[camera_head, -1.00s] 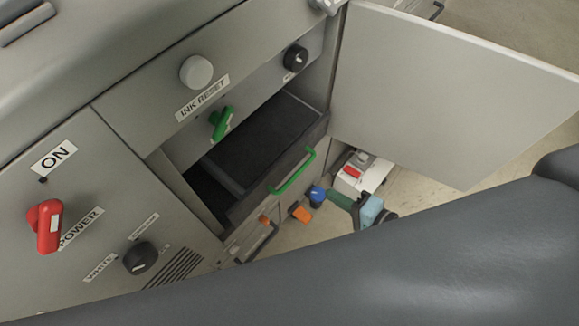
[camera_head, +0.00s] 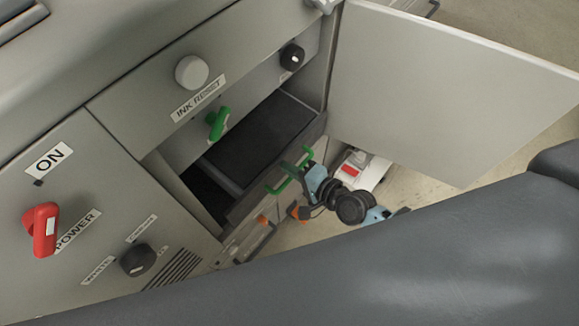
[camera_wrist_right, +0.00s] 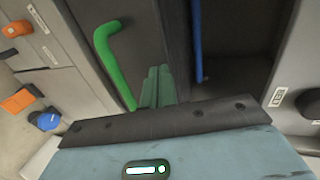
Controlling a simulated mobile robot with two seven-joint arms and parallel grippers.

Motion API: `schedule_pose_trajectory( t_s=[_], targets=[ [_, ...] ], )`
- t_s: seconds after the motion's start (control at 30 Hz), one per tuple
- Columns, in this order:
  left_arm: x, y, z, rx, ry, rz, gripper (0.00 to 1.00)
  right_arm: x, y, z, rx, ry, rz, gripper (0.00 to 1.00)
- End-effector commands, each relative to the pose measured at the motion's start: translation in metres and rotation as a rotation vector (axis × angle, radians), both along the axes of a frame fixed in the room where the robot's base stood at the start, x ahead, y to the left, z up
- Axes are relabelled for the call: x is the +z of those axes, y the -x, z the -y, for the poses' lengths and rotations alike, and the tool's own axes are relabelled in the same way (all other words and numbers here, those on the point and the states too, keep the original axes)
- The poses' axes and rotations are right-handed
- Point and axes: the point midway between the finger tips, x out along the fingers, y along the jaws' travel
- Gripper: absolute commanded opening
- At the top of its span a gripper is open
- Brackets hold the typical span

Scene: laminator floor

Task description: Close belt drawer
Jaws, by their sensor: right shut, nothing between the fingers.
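The belt drawer (camera_head: 250,196) stands part way out of the cabinet, below the ink reset panel. Its dark interior shows, and it has a green handle (camera_head: 276,190) on its front. My right gripper (camera_head: 308,171) is at the right end of this handle, outside the drawer front. In the right wrist view, the shut green fingers (camera_wrist_right: 158,88) point at the dark drawer front, just right of the green handle (camera_wrist_right: 118,66). They hold nothing. I cannot tell whether they touch the front. My left gripper is not in view.
A large open cabinet door (camera_head: 440,95) stands to the right of the drawer. A green knob (camera_head: 217,123) sits above the opening. A white unit with a red switch (camera_head: 350,170) is behind my right arm. A blue bar (camera_wrist_right: 196,40) shows in the wrist view.

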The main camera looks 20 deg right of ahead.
Motion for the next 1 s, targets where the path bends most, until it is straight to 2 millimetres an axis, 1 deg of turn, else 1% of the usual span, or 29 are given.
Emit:
schedule_pose_trajectory(
  t_s=[0.1, 0.47, 0.57, 0.8, 0.9, 1.0],
  targets=[
    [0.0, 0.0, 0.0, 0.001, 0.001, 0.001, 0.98, 0.0, -0.003, -0.003, 0.001, 0.0, 0.0, 0.0],
    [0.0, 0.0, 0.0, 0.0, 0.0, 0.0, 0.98, 0.0, -0.005, -0.004, 0.0, -0.001, 0.001, 0.0],
    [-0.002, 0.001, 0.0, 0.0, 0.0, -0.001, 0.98, 0.0, -0.016, -0.01, -0.002, -0.002, 0.004, 0.0],
    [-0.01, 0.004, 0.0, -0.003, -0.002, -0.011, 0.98, 0.0, -0.062, -0.041, -0.003, -0.004, 0.003, 0.0],
    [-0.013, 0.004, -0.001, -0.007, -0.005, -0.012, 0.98, -0.001, -0.076, -0.05, -0.002, -0.001, 0.001, 0.0],
    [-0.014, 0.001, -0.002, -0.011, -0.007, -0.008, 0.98, 0.0, -0.083, -0.055, -0.001, -0.001, 0.002, 0.0]
  ],
)
